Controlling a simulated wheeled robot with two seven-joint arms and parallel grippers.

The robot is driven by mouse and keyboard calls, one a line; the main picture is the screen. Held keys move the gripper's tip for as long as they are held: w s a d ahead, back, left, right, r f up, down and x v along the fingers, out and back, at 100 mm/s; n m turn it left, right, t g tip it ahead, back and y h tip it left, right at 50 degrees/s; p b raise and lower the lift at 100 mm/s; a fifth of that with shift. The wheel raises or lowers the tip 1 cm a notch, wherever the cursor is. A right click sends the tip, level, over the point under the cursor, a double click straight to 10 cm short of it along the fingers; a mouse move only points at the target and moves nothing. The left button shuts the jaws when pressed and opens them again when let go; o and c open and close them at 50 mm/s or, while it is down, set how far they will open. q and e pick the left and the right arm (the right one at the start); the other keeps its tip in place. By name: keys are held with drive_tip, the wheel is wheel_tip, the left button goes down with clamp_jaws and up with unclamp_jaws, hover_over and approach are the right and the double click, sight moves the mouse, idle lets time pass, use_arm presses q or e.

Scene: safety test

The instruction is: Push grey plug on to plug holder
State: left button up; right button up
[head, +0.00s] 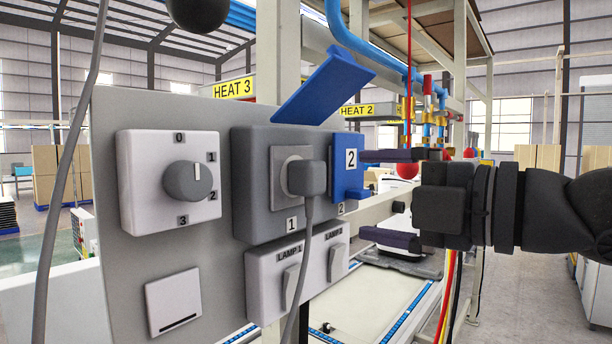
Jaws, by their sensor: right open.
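The grey plug (307,180) sits at position 1 of the dark grey double socket box (259,215), against a lighter grey square holder face (287,163). Its grey cable hangs down over the lamp switches. I cannot tell how deeply it is seated. A blue piece marked 2 (345,184) is at position 2, to the right of the plug. A blue lid (322,86) stands raised above the box. My left gripper is not in view.
The grey panel (110,240) also carries a rotary dial (186,181), two lamp switches (297,272) and a white plate (173,301). A loose grey cable (65,170) runs down the left. Coloured wires (447,300) hang below my right gripper. Blue pipes (372,47) pass above.

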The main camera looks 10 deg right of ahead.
sight(320, 178)
drive_tip(key=shift+s+d+r, duration=0.25)
drive_tip(key=shift+d+r, duration=0.05)
drive_tip(key=shift+r, duration=0.25)
drive_tip(key=x, duration=0.5)
drive_tip(key=shift+a+r, duration=0.1)
drive_tip(key=shift+r+p+x, duration=0.2)
drive_tip(key=shift+p+x, duration=0.6)
drive_tip(key=shift+x, duration=0.35)
drive_tip(key=shift+p+x, duration=0.35)
drive_tip(key=shift+x, duration=0.5)
drive_tip(key=shift+f, duration=0.1)
drive_tip(key=shift+p, duration=0.35)
